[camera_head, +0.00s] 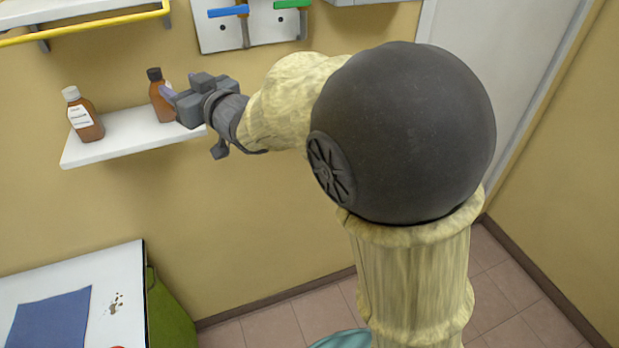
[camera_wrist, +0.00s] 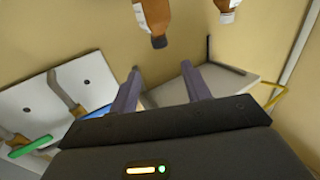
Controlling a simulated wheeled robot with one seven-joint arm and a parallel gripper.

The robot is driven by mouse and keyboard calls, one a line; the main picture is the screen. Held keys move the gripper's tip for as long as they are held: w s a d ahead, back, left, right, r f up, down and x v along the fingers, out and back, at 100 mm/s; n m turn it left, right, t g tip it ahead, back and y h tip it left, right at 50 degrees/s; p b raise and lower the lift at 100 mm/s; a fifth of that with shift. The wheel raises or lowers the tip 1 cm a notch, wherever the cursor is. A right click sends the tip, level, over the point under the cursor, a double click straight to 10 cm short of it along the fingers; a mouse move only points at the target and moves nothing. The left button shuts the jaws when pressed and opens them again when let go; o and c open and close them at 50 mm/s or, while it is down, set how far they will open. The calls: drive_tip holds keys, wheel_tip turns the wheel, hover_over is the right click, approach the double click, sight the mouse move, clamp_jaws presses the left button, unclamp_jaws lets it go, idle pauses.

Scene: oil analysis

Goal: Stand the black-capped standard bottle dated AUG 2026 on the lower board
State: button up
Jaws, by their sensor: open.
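A brown bottle with a black cap (camera_head: 157,88) stands upright near the right end of the white lower board (camera_head: 120,149). It also shows upside down at the top of the wrist view (camera_wrist: 155,16), with its cap towards me. Its date cannot be read. A brown bottle with a white cap and white label (camera_head: 86,118) stands on the left of the board and is partly seen in the wrist view (camera_wrist: 229,6). My gripper (camera_head: 168,97) is open and empty beside the black-capped bottle. In the wrist view the bottle lies beyond the fingertips (camera_wrist: 162,72), not between them.
An upper shelf with a yellow rail (camera_head: 95,27) is above the board. A panel with blue and green handles (camera_head: 245,28) hangs on the wall. A white-topped table (camera_head: 125,270) with a blue mat (camera_head: 52,318) and brown stains stands below left. The board's middle is clear.

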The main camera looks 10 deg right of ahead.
drive_tip(key=s+d+f+m+g+h, duration=0.25)
drive_tip(key=d+f+h, duration=0.25)
drive_tip(key=d+f, duration=0.45)
drive_tip(key=s+d+f+m+g+h, duration=0.1)
drive_tip(key=d+f+m+h, duration=0.25)
drive_tip(key=d+f, duration=0.6)
drive_tip(key=s+d+f+m+g+h, duration=0.1)
drive_tip(key=s+d+f+g, duration=0.2)
drive_tip(key=s, duration=0.5)
drive_tip(key=s+d+f+m+g+h, duration=0.1)
drive_tip(key=s+d+f+g, duration=0.3)
drive_tip(key=s+d, duration=0.4)
drive_tip(key=shift+s+g+h, duration=0.35)
drive_tip(key=shift+s+h, duration=0.2)
drive_tip(key=shift+s, duration=0.1)
